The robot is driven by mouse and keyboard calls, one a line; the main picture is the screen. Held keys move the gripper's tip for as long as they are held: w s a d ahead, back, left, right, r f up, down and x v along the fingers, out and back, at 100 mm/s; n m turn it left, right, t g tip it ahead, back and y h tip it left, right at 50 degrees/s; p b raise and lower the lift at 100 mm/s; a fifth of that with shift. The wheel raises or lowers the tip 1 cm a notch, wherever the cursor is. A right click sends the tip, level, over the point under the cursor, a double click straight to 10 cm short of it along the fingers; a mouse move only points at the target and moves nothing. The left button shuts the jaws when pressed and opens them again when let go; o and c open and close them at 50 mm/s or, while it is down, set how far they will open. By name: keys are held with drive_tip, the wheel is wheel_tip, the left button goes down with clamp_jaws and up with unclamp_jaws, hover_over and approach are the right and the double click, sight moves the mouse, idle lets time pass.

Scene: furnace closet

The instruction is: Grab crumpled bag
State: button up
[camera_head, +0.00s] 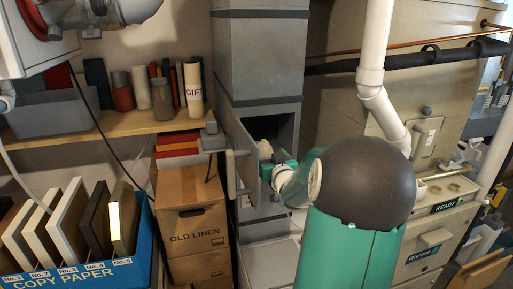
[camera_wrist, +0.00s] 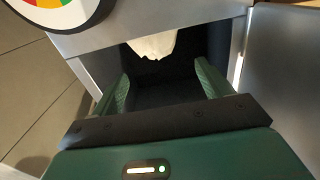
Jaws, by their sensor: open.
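The crumpled bag (camera_wrist: 154,46) is a pale, creased shape at the top of the dark opening in the wrist view. In the head view it shows as a small whitish lump (camera_head: 265,148) inside the open grey duct compartment (camera_head: 284,128). My gripper (camera_wrist: 168,85) is open, with its two green fingers spread at the mouth of the compartment. The bag lies beyond the fingertips, apart from them, and nothing is between the fingers. In the head view my arm partly hides the compartment's lower part.
The compartment's door (camera_head: 241,150) hangs open at the left of the opening. Cardboard boxes marked OLD LINEN (camera_head: 191,222) stand left of the duct. A white pipe (camera_head: 374,60) runs down on the right. A round coloured gauge (camera_wrist: 62,12) sits at the wrist view's upper left.

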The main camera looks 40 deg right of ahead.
sight(265, 145)
drive_tip(key=x, duration=0.4)
drive_tip(key=shift+s+d, duration=0.1)
drive_tip(key=shift+d, duration=0.2)
drive_tip(key=shift+d+r, duration=0.15)
drive_tip(key=shift+r, duration=0.05)
drive_tip(key=x, duration=0.5)
drive_tip(key=shift+a, duration=0.25)
drive_tip(key=shift+c, duration=0.5)
drive_tip(key=c, duration=0.9)
